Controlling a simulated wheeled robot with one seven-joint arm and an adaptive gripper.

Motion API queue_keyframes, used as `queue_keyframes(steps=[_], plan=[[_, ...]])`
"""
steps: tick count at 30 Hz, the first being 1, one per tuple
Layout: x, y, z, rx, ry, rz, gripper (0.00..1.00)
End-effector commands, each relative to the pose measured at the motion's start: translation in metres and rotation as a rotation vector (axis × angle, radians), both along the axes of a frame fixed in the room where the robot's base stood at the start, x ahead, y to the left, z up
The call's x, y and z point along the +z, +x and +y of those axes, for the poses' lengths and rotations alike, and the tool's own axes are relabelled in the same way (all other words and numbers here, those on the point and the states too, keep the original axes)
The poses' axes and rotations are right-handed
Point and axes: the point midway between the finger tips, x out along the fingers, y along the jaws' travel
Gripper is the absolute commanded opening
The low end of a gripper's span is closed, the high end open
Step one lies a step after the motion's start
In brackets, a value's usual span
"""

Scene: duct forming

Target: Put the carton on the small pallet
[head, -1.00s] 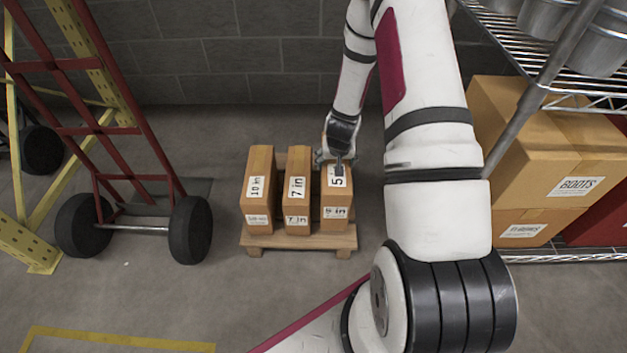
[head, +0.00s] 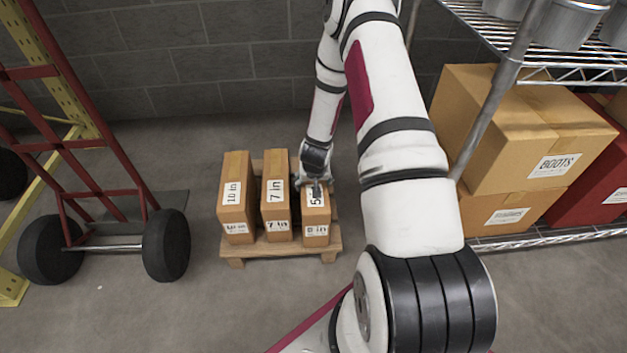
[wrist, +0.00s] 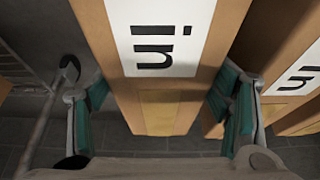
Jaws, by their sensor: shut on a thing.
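The small wooden pallet (head: 285,249) stands on the floor in the head view. Three brown cartons stand upright on it in a row: the 10 in carton (head: 236,208) at the left, the 7 in carton (head: 276,209) in the middle, and a shorter carton (head: 315,225) at the right with a label starting with 5. My gripper (head: 314,186) is at the top of the right carton, shut on it. In the wrist view that carton (wrist: 160,110) sits between the two green-padded fingers. Its underside and its contact with the pallet are partly hidden.
A red hand truck (head: 100,180) with black wheels stands at the left. A wire shelf (head: 545,240) with a BOOTS box (head: 520,140) and metal pots stands at the right. A grey block wall (head: 200,70) is behind. Floor in front of the pallet is clear.

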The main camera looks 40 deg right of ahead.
Motion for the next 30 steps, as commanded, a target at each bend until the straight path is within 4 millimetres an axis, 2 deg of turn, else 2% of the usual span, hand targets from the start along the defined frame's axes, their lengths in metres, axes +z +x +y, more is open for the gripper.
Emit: queue_keyframes(steps=[6, 7, 9, 22, 26, 30], plan=[[0.000, 0.001, -0.001, 0.000, -0.002, -0.003, 0.10], [-0.002, 0.000, 0.000, 0.000, 0.000, 0.000, 0.74], [-0.001, 0.000, 0.000, 0.000, 0.000, 0.000, 0.89], [0.002, 0.000, 0.000, 0.000, 0.000, 0.000, 0.91], [0.018, -0.004, 0.003, 0.002, -0.001, 0.000, 0.91], [0.045, -0.013, 0.009, 0.003, -0.002, 0.000, 0.91]])
